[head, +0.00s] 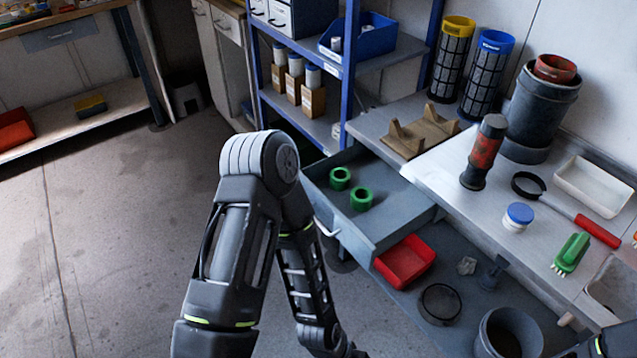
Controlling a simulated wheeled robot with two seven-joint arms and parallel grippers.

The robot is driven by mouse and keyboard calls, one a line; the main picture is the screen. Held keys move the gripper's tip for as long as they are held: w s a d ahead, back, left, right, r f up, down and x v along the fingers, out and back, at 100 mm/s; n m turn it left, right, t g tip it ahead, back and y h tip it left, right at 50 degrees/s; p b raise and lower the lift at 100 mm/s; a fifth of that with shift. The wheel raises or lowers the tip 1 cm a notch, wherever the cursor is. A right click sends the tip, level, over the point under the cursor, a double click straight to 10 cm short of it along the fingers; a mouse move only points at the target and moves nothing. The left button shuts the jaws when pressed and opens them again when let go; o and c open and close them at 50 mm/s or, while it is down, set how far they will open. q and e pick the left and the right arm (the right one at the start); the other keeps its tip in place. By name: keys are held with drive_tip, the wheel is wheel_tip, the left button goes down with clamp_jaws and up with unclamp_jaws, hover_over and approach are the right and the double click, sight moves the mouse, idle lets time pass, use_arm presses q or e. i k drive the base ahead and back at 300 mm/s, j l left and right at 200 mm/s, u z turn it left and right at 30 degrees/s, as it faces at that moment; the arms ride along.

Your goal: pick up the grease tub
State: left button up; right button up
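A small white tub with a blue lid (518,217), which looks like the grease tub, stands upright on the grey workbench at the right. The red-handled strap wrench lies just behind it and the green brush to its right. Nothing of mine touches the tub. My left arm reaches down through the middle of the view, left of the open drawer, and its gripper is below the bottom edge. Only a dark piece of my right arm shows in the bottom right corner; its gripper is out of view.
An open drawer (395,207) with two green rings juts out below the bench. A red and black cylinder (484,152) stands left of the tub. A strap wrench (597,231), white tray (592,186) and green brush (571,254) lie around it. A red bin (405,261) sits below.

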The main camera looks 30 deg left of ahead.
sight(511, 226)
drive_tip(key=u, duration=0.95)
drive_tip(key=k+j+z, duration=0.2)
drive_tip(key=z, duration=1.1)
drive_tip(key=i+l+z, duration=0.15)
drive_tip(key=i+l, duration=0.2)
drive_tip(key=l, duration=0.2)
drive_tip(key=i+l+z, duration=0.2)
drive_tip(key=i+l, duration=0.2)
drive_tip(key=l, duration=0.15)
